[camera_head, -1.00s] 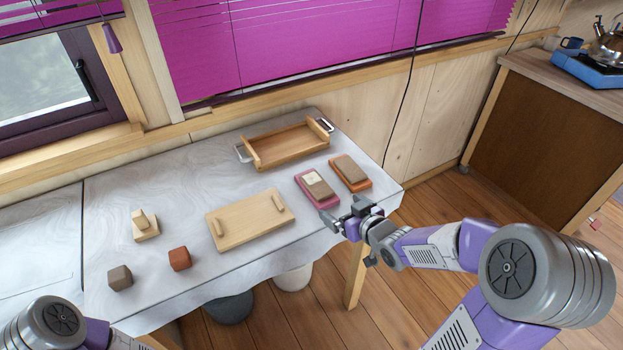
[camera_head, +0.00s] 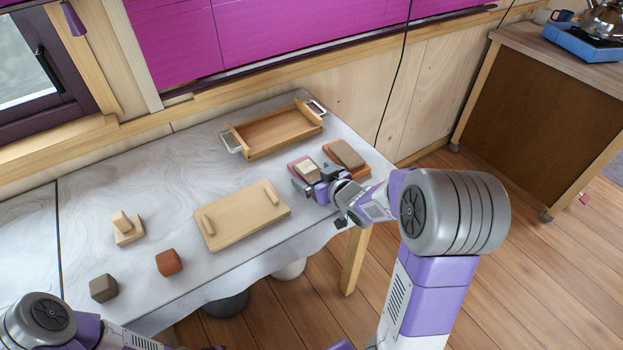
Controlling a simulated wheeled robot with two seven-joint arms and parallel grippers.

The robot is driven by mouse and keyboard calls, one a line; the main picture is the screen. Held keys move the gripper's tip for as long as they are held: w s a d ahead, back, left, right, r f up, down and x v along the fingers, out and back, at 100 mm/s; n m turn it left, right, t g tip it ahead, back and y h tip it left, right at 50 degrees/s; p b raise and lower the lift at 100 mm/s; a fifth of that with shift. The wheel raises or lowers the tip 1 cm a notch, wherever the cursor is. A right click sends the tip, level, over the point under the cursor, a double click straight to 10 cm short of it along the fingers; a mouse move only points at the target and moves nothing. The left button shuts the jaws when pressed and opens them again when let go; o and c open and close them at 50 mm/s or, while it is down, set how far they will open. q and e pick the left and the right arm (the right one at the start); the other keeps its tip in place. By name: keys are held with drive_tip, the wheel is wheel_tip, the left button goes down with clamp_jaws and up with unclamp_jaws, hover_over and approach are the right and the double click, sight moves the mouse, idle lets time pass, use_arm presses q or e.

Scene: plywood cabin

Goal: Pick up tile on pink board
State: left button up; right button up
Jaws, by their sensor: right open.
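The pink board (camera_head: 294,161) lies at the right end of the white table, partly hidden by my right gripper. A tile with a pale top (camera_head: 308,168) sits on it. My right gripper (camera_head: 308,180) is open, its fingers at the near side of the tile and over the board. I cannot tell whether the fingers touch the tile. My left arm shows at the lower left, but its gripper is out of view.
An orange board with a brown block (camera_head: 344,154) lies just right of the pink board. A wooden tray (camera_head: 262,136) with metal handles stands behind. A wooden board with two bars (camera_head: 240,217), a reddish block (camera_head: 169,263), a brown block (camera_head: 103,288) and a pale stacked piece (camera_head: 128,236) lie left.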

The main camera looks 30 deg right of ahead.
drive_tip(key=shift+w+f, duration=0.1)
drive_tip(key=shift+w, duration=0.25)
drive_tip(key=c, duration=1.2)
